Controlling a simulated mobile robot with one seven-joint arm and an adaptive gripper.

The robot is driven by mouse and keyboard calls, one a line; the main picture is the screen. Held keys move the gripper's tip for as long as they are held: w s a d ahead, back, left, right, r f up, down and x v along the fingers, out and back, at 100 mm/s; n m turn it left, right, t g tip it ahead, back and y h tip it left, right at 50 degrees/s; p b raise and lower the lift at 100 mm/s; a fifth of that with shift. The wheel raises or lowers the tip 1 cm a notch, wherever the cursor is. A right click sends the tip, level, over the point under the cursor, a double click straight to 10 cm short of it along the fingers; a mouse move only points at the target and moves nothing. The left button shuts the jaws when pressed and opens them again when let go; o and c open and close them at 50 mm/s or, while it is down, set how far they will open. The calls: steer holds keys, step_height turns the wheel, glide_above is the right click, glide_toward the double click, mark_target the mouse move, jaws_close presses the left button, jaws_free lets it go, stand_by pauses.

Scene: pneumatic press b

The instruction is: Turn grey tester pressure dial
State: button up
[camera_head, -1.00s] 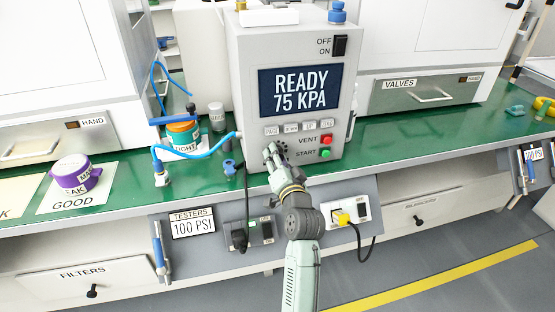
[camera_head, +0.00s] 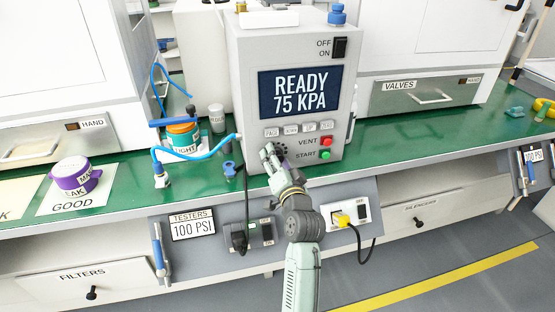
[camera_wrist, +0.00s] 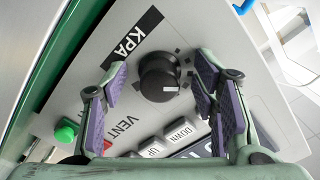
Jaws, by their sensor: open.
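The grey tester (camera_head: 295,60) stands on the green bench, and its screen (camera_head: 299,91) reads READY 75 KPA. Its black pressure dial (camera_wrist: 158,78) is on the front panel beside the KPA label, with a small white mark on its edge. In the head view the dial is largely hidden by my gripper (camera_head: 272,155) at the lower left of the panel. In the wrist view my gripper (camera_wrist: 160,90) is open, with one purple-padded finger on each side of the dial. Gaps show between the pads and the dial; whether the fingertips reach around it is unclear.
Near the dial are the green START button (camera_wrist: 66,131), the red VENT button (camera_head: 325,141) and the UP and DOWN buttons (camera_wrist: 180,131). A blue hose (camera_head: 195,157) and an orange-and-teal jar (camera_head: 183,136) stand left of the tester.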

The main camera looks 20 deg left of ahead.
steer(key=v, duration=1.2)
steer(key=shift+w, duration=0.1)
